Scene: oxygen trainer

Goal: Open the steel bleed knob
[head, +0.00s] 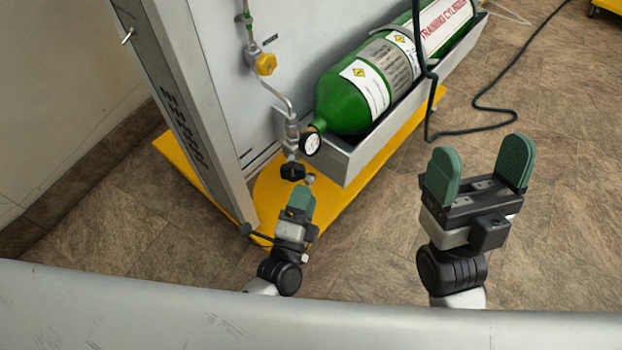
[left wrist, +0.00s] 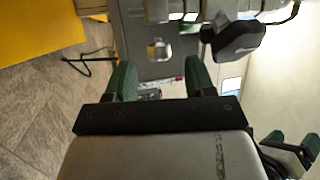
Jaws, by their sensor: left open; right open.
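The steel bleed knob (head: 310,179) is a small, round, silver knob low on the pipe assembly, just right of a black knob (head: 292,171). My left gripper (head: 301,197) is just below and in front of it in the head view, its fingers overlapping there. In the left wrist view my left gripper (left wrist: 160,72) is open, with nothing between its fingers. A small rounded pale-metal shape, likely the steel knob (left wrist: 160,49), shows beyond the gap, apart from both fingers. The black knob (left wrist: 238,42) is at upper right. My right gripper (head: 479,162) is open and empty over the floor.
A green cylinder (head: 343,103) lies in a grey tray (head: 352,164) at the right of the panel. A gauge (head: 310,144) and a yellow valve knob (head: 266,64) sit higher on the piping. A grey post (head: 207,120) stands left. A black hose (head: 481,100) hangs behind.

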